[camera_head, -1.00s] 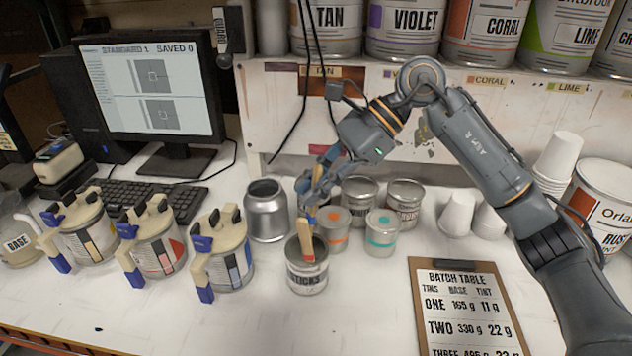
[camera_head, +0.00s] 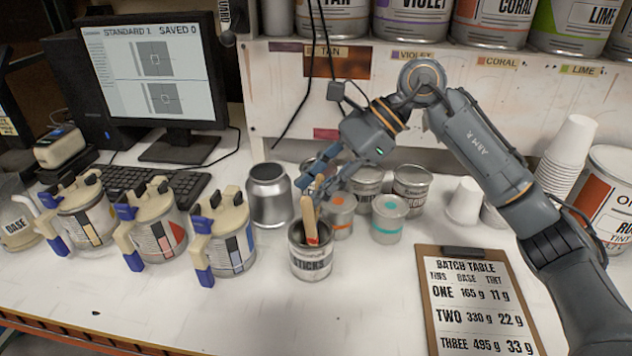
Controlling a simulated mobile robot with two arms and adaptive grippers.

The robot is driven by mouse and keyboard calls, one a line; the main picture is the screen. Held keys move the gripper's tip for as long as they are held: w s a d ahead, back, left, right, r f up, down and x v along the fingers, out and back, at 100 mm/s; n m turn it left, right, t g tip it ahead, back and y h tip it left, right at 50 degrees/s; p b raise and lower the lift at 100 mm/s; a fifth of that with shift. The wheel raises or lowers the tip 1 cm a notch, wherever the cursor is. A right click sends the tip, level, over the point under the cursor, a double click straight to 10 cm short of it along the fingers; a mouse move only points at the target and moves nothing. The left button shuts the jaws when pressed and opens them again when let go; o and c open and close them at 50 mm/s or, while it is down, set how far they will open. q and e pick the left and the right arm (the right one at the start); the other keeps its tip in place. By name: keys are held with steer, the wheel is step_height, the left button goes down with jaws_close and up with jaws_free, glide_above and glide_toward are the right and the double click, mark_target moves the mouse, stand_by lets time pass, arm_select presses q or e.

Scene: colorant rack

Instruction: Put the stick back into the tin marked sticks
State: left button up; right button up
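The tin marked sticks (camera_head: 311,267) stands upright on the bench in front of the small tins. The wooden stick (camera_head: 309,217) leans in its mouth, with a red band near the rim; its lower end is hidden inside the tin. My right gripper (camera_head: 311,187) is just above the stick's upper end, coming down from the upper right. Its fingers look spread, with the stick's top showing below them. Whether a fingertip still touches the stick is hard to tell. My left gripper is not in view.
A silver can (camera_head: 269,196) stands left of the gripper. Handled jugs (camera_head: 222,240) line the left. A batch table clipboard (camera_head: 477,300) lies at right. The front bench is clear.

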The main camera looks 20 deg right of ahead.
steer(key=shift+d, duration=0.1)
steer(key=v, duration=1.2)
